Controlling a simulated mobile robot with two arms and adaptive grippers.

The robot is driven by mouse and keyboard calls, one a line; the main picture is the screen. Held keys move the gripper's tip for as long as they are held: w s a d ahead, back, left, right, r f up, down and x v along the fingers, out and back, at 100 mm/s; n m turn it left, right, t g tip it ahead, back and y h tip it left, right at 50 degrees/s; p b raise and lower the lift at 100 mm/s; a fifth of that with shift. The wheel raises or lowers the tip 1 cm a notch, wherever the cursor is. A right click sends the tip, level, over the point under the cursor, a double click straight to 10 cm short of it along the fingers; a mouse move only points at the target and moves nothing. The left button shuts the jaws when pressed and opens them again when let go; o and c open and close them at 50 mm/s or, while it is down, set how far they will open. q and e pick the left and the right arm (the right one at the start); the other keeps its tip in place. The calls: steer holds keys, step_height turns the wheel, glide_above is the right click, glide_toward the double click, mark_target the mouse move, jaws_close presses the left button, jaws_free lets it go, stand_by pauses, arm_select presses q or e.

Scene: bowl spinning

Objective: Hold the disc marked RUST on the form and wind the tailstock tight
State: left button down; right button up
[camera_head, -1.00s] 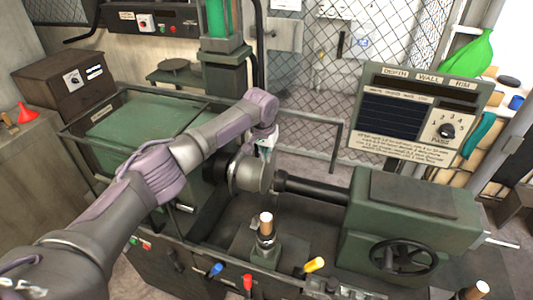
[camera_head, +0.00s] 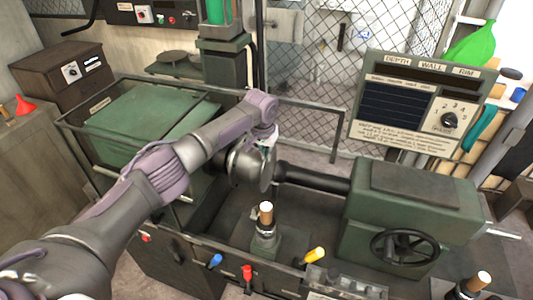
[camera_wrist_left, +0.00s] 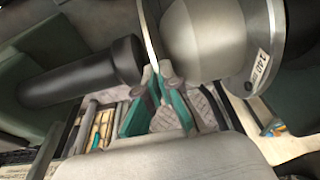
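The thin disc (camera_wrist_left: 149,35) shows nearly edge-on in the left wrist view, against the pale rounded form (camera_wrist_left: 203,38). I cannot read a RUST mark on it. In the head view the disc and form (camera_head: 250,168) sit at the headstock end of the lathe. My left gripper (camera_wrist_left: 160,78) has its teal fingers drawn together on the disc's edge. The black tailstock spindle (camera_wrist_left: 85,72) faces the disc, with a narrow gap showing. The green tailstock (camera_head: 395,210) carries a dark handwheel (camera_head: 405,247), with no hand on it. My right gripper is not in view.
A tool with a wooden end (camera_head: 266,213) stands upright in front of the spindle. A sign panel (camera_head: 423,103) stands behind the tailstock. Mesh fencing closes the back.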

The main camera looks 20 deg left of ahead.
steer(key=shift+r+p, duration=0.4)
steer(key=shift+p, duration=0.05)
stand_by(0.7)
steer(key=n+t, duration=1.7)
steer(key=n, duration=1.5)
glide_toward(388, 249)
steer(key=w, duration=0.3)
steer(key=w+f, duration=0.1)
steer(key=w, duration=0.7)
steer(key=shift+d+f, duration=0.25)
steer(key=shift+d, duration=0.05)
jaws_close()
